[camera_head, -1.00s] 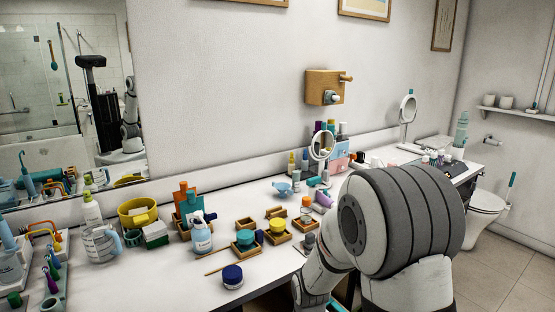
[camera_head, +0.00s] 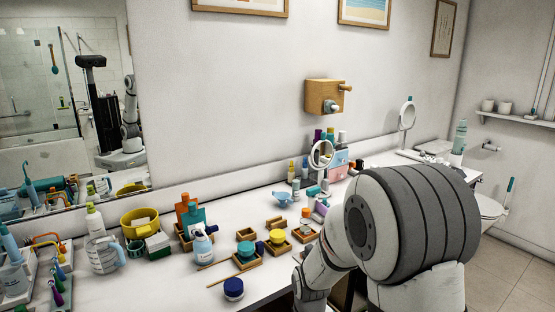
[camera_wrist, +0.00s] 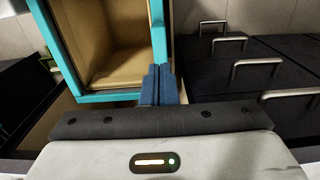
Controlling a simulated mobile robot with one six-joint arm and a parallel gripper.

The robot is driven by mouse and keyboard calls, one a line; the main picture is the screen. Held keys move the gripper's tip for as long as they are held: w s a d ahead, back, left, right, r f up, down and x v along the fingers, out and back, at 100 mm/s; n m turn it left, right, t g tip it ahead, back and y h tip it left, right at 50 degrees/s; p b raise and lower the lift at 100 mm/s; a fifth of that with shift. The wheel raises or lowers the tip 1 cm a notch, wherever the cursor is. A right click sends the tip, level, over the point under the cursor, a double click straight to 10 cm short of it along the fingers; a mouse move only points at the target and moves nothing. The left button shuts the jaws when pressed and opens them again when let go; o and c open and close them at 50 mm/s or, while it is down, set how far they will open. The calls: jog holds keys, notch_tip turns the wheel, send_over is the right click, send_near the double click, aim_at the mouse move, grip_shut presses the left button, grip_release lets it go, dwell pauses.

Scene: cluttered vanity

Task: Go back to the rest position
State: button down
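My gripper (camera_wrist: 158,72) shows in the wrist view as two blue fingers side by side, closed together with nothing visible between them. It points toward the edge of a teal-rimmed open compartment (camera_wrist: 110,96) with a tan inside, close to the dark cabinet fronts. I cannot tell whether the fingers touch that edge. In the head view my large grey-and-white arm joint covers the lower right, in front of the counter; the gripper itself is hidden there.
The white counter (camera_head: 175,290) carries bottles, a yellow bowl (camera_head: 132,229), small wooden trays, a dark blue jar (camera_head: 233,289) and a round mirror (camera_head: 320,155). Dark drawers with silver handles (camera_wrist: 256,65) are close on the right in the wrist view. A toilet (camera_head: 489,214) stands far right.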

jog(key=shift+r, duration=0.4)
jog(key=s+d+r+m+t, duration=0.1)
jog(key=s+d+r+m, duration=0.2)
jog(key=s+r, duration=0.4)
jog(key=s+d+r+m+t, duration=0.1)
jog(key=s+d+r+m, duration=0.2)
jog(key=r, duration=0.8)
jog(key=s+d, duration=0.2)
jog(key=s, duration=0.2)
jog(key=shift+m+t, duration=0.3)
jog(key=shift+m, duration=0.1)
